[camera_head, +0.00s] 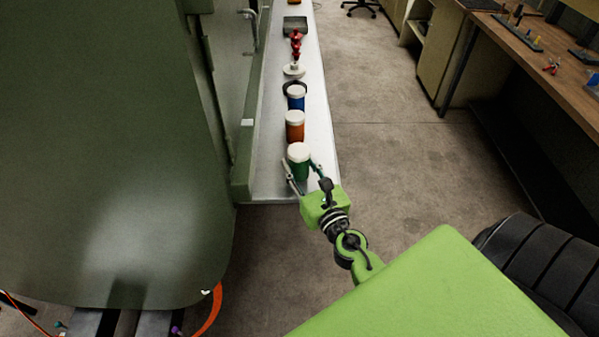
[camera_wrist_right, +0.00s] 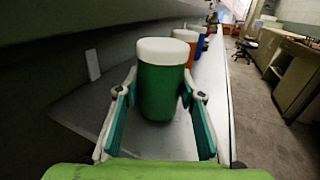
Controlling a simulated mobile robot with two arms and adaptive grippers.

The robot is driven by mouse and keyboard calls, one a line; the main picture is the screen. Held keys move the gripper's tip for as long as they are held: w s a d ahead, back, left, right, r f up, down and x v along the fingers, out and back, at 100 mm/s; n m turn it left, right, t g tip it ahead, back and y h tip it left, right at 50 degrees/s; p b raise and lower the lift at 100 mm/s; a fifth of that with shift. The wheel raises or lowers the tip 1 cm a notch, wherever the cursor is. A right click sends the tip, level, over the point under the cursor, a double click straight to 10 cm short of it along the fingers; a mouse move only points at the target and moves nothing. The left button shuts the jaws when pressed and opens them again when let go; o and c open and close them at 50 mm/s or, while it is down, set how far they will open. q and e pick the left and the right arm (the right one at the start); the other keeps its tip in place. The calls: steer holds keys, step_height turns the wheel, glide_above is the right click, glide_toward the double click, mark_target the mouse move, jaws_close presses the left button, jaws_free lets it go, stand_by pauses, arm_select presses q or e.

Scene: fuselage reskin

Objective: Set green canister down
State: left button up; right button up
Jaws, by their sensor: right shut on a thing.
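The green canister (camera_head: 300,169) with a white lid stands upright at the near end of a long white shelf (camera_head: 270,187). It also shows in the right wrist view (camera_wrist_right: 161,90), between the fingers. My right gripper (camera_head: 302,174) is shut on the green canister, with one finger on each side of it. In the right wrist view the canister's base appears at the shelf surface; whether it touches is hard to tell. My left gripper is not in view.
Behind it on the shelf stand an orange canister (camera_head: 295,127), a blue canister (camera_head: 296,100), a red object (camera_head: 296,47) and a grey tray (camera_head: 295,24). A green wall panel (camera_head: 110,140) borders the left. Open floor (camera_head: 400,150) lies to the right.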

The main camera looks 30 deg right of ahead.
steer(key=shift+f, duration=0.2)
steer(key=shift+f, duration=0.25)
steer(key=o, duration=1.1)
steer(key=shift+o, duration=0.4)
steer(key=shift+r, duration=0.1)
